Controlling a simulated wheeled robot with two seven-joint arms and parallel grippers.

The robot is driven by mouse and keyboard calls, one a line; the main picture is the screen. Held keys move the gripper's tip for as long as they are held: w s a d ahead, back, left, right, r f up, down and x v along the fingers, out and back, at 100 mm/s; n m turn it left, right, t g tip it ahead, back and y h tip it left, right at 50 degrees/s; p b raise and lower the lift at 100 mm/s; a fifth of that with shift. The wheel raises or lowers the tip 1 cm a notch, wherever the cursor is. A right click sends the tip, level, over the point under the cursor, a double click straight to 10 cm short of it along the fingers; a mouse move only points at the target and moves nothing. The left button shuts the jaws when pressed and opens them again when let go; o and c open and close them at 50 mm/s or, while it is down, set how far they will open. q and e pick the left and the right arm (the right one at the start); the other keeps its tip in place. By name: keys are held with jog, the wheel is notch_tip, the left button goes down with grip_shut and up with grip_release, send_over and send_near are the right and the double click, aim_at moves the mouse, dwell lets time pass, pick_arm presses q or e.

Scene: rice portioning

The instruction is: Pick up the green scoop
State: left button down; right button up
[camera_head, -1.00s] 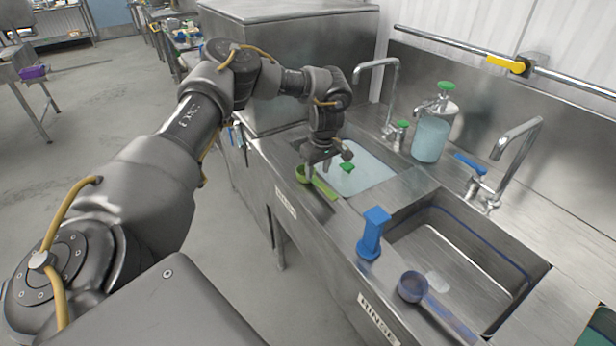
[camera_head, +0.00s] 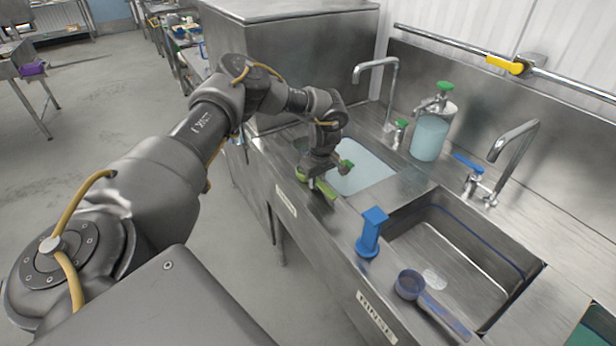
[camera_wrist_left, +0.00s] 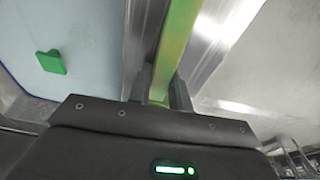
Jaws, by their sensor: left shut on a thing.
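The green scoop (camera_head: 327,190) is at the front edge of the left sink, its round bowl at the left end and its handle running right. My left gripper (camera_head: 317,181) is over it, pointing down, with its fingers shut on the handle. In the left wrist view the green handle (camera_wrist_left: 178,45) runs up from between the two fingers (camera_wrist_left: 161,88). I cannot tell whether the scoop is clear of the counter. The scoop's bowl is out of the left wrist view. My right gripper is not in view.
The left sink holds pale blue water (camera_head: 365,176), with a green block (camera_wrist_left: 52,62) over it. Faucets and a soap dispenser (camera_head: 431,135) line the back.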

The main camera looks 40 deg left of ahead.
pick_arm(q)
jog(key=shift+w+r+b, duration=0.1)
jog(key=shift+r+b, duration=0.35)
jog(key=shift+r, duration=0.05)
jog(key=s+d+r+b, duration=0.2)
jog(key=s+r+b, duration=0.1)
jog(key=s+r, duration=0.9)
jog(key=shift+s+d, duration=0.25)
jog(key=shift+s, duration=0.7)
